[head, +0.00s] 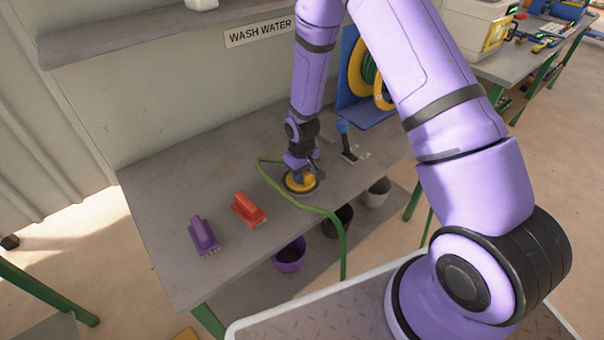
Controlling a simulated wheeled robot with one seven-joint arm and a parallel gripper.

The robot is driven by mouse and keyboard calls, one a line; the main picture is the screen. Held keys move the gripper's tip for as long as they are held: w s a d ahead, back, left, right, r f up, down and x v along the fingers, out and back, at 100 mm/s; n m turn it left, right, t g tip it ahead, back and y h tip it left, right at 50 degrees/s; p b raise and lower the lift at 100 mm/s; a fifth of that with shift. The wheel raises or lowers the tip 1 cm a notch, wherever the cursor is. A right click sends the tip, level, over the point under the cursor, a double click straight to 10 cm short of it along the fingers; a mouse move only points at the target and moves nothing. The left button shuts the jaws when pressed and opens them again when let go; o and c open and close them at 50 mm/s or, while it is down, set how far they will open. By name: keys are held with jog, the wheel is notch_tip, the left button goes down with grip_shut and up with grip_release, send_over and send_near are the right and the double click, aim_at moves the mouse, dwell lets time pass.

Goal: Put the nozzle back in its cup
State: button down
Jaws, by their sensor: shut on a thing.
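My gripper (306,173) points down over the bench, low above a round yellow cup (299,183) with a dark rim. It is shut on the nozzle, which is small and mostly hidden by the fingers. A green hose (318,210) runs from beside the gripper, loops left around the cup and hangs over the bench's front edge. I cannot tell whether the nozzle is inside the cup or just above it.
On the grey bench (165,195), a red brush (248,209) and a purple brush (203,236) lie to the left. A blue-topped lever (345,140) stands right of the cup. A hose reel (362,75) is behind. Buckets, one purple (289,258), sit on the lower shelf.

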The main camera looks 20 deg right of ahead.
jog(key=shift+f, duration=0.1)
jog(key=c, duration=0.9)
grip_release()
jog(key=s+d+r+m+t, duration=0.1)
jog(key=s+r, duration=0.2)
jog(key=r, duration=0.9)
jog(key=s+d+r+t, duration=0.1)
jog(key=s+d+r, duration=0.15)
jog(key=r, duration=0.95)
jog(key=s+d+r+m+t, duration=0.1)
jog(key=s+r, duration=0.3)
jog(key=r, duration=0.8)
jog(key=s+r, duration=0.3)
jog(key=s, duration=0.3)
jog(key=s+d+r+m+t, duration=0.1)
jog(key=s+r, duration=0.3)
jog(key=s, duration=0.3)
jog(key=s+d+r+t, duration=0.1)
jog(key=s+r, duration=0.2)
jog(key=s, duration=0.3)
jog(key=shift+s+d+r+m, duration=0.15)
jog(key=shift+s+r+m, duration=0.05)
jog(key=shift+m, duration=0.1)
